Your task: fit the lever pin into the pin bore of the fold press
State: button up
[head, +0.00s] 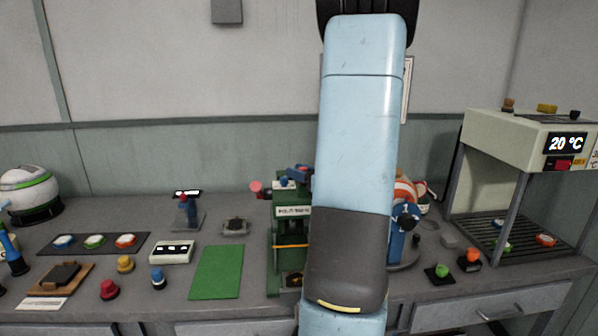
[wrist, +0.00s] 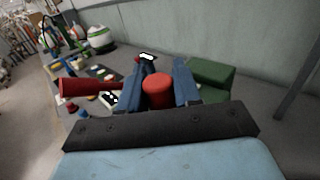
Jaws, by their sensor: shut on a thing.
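The green fold press (head: 285,245) stands on the bench in the middle of the head view, partly hidden behind my arm. In the wrist view my gripper (wrist: 165,70) has its two blue fingers shut on the red lever pin (wrist: 158,92). A red grip sticks out to the left of the fingers there, and a red end (head: 256,186) shows left of the press top in the head view. A green block, seemingly part of the press, lies right of the fingers in the wrist view. The pin bore and the pin's tip cannot be made out.
A green mat (head: 217,272) lies left of the press, with red, yellow and blue knobs beyond it. A blue round device (head: 404,225) stands close on the right. A heater cabinet (head: 520,130) reading 20 °C stands far right.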

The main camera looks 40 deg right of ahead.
jog(key=shift+f, duration=0.85)
jog(key=o, duration=1.1)
jog(key=shift+s, duration=0.1)
jog(key=v, duration=1.3)
jog(key=shift+s, duration=0.25)
